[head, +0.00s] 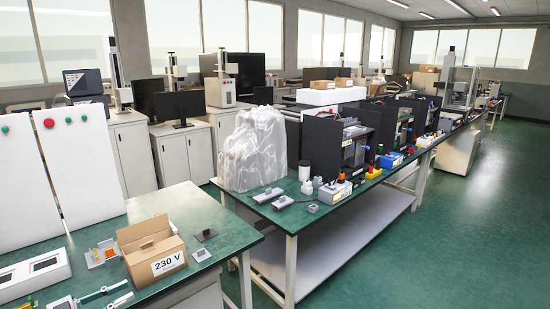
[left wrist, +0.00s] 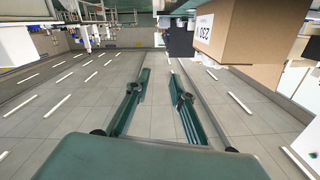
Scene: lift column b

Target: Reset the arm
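My left gripper (head: 113,295) shows at the bottom left of the head view, beside the front of a cardboard box marked 230 V (head: 155,251). In the left wrist view its two green fingers (left wrist: 159,84) stand apart with nothing between them. That view looks upside down, and the box (left wrist: 250,30) shows at its upper right, beyond and to one side of the fingers. My right gripper is in neither view.
The near green bench (head: 185,205) also bears an orange-and-white part (head: 103,254) and small dark plates (head: 207,235). A second bench holds a plastic-wrapped bulk (head: 255,150), black enclosures (head: 335,145) and small parts. The green floor (head: 470,240) at the right is clear.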

